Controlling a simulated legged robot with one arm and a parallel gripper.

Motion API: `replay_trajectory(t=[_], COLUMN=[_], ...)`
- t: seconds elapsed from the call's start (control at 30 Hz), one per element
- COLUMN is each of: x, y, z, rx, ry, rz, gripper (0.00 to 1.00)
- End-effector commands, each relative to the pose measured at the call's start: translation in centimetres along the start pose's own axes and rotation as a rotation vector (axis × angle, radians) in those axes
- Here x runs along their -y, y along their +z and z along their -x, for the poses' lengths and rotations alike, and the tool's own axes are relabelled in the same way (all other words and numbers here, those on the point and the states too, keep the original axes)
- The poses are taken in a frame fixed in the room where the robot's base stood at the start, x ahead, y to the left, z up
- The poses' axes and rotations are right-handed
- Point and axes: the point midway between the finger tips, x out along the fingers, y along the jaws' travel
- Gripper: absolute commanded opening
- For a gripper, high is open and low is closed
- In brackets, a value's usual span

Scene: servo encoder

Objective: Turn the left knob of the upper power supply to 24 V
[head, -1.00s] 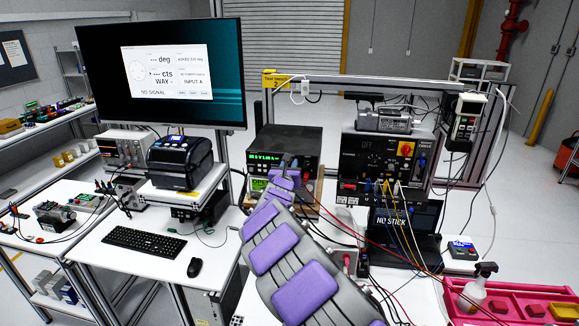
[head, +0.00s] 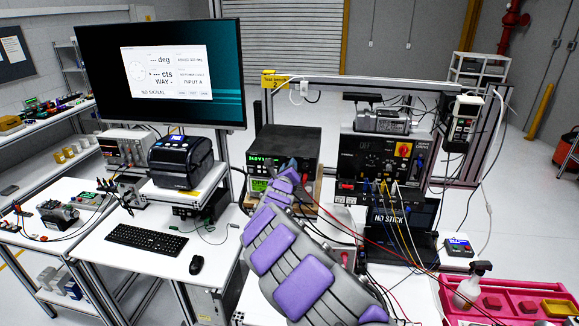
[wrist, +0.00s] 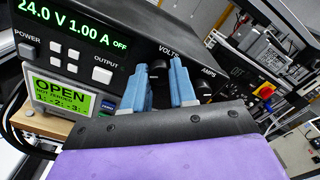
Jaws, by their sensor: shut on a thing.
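The upper power supply (head: 285,146) is a black box at the middle of the head view. In the wrist view its front panel (wrist: 125,50) reads 24.0 V, 1.00 A and OFF in green. The left knob (wrist: 159,68), under the label VOLTS, is dark and partly hidden between the blue fingers of my gripper (wrist: 162,84). My gripper is shut on this knob, one finger on each side. The right knob (wrist: 205,87), by the label AMPS, is partly hidden beside the right finger. In the head view my arm covers the knobs.
Below the supply, a unit with a green screen (wrist: 62,97) reads OPEN. A black panel (head: 381,163) with cables stands to the right. Red, yellow and blue leads hang near my arm. A monitor (head: 160,75) and label printer (head: 181,161) stand left.

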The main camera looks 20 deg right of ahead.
Motion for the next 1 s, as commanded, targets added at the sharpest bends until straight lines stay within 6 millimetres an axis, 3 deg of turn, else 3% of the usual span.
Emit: replay_trajectory(t=[0.63,0.67,0.9,1.0], x=[-0.46,-0.47,-0.37,-0.25], y=[-0.01,-0.02,-0.10,-0.24], z=[0.11,0.11,-0.08,-0.24], rx=[0.000,0.000,-0.001,-0.002], ry=[0.006,0.006,0.004,0.004], rz=[0.065,0.065,0.063,0.062], gripper=[0.00,0.27,0.50,0.52])
